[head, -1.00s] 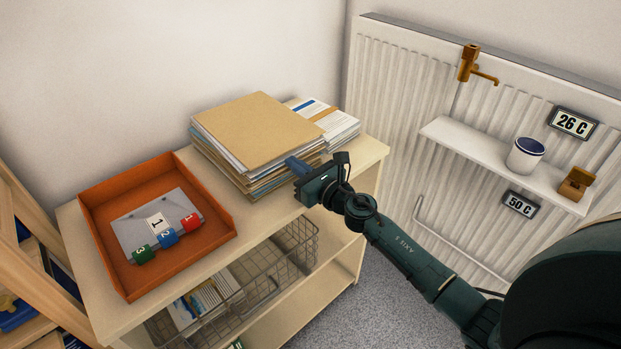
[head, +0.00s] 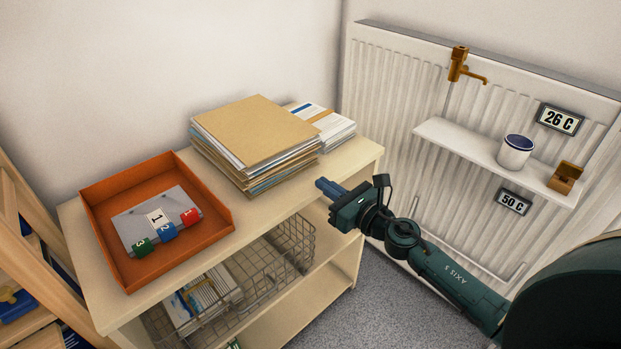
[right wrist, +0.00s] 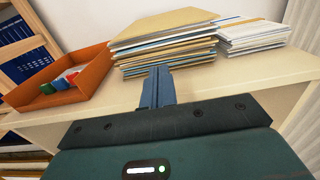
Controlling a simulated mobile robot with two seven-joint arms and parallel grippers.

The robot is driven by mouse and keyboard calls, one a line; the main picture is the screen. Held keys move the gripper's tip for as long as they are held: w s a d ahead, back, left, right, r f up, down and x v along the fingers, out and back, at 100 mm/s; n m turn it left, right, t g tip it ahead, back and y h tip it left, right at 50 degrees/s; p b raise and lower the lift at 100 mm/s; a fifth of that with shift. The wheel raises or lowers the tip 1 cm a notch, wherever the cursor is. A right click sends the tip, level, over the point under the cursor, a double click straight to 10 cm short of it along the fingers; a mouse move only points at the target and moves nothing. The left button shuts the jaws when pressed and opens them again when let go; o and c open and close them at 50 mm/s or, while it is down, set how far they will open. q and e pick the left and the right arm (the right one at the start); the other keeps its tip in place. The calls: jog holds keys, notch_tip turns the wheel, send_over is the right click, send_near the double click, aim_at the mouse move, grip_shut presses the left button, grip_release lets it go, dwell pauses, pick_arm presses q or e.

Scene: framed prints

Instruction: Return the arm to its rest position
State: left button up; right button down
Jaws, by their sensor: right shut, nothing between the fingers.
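My right gripper (head: 328,188) is shut and empty, held in front of the shelf unit's (head: 190,244) front edge, to the right of the paper stack. In the right wrist view its blue fingers (right wrist: 158,80) are together and point toward the stack of folders and papers (right wrist: 168,40). My right arm comes in from the lower right in the head view. My left gripper is not in view.
A wire basket (head: 275,262) sits below. A radiator with a small ledge (head: 465,150), holding a white cup (head: 515,150), stands right. Carpet (head: 370,315) is clear.

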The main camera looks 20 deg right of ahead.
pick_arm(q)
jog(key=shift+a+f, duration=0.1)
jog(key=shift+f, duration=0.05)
pick_arm(e)
jog(key=shift+v, duration=1.35)
